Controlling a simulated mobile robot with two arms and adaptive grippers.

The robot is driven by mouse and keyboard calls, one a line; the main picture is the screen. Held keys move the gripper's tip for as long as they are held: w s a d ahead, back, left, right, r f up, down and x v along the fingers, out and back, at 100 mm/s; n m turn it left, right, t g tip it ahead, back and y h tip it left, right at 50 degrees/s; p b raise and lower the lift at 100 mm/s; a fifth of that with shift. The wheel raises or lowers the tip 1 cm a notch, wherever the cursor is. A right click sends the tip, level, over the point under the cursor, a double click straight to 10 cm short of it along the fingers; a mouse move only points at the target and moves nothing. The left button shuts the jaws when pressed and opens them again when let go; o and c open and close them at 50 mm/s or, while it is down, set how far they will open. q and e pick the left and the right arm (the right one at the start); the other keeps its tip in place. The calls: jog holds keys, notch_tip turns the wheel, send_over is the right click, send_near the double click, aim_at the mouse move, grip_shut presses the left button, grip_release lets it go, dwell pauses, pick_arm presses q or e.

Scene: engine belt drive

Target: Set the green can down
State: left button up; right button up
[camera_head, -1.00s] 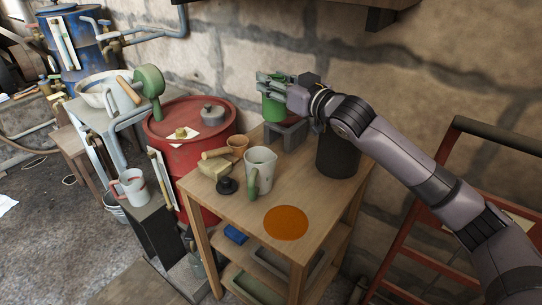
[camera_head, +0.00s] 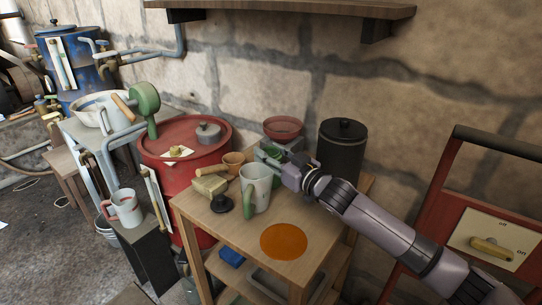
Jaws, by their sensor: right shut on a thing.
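My right gripper (camera_head: 271,161) is over the back of the wooden table, behind the white mug, at the front of the grey stand. It is shut on the green can (camera_head: 273,152). The fingers and wrist hide most of the can, so I cannot tell whether its base touches the tabletop. The wooden table (camera_head: 213,226) has a flat orange disc (camera_head: 284,241) near its front right, bare on top. My left gripper is not in view.
The white mug with a green handle (camera_head: 256,188) stands close in front of the gripper. A red bowl (camera_head: 283,127) is on the grey stand behind it. A tall dark canister (camera_head: 340,150) stands to the right. A terracotta pot (camera_head: 233,161) and black knob (camera_head: 221,203) are left.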

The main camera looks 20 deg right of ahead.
jog(key=o, duration=1)
jog(key=shift+s, duration=0.1)
pick_arm(q)
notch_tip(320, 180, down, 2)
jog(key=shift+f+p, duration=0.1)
jog(key=shift+p, duration=0.25)
pick_arm(e)
jog(key=v, duration=1.1)
jog(key=shift+s+d, duration=0.15)
jog(key=shift+s, duration=0.25)
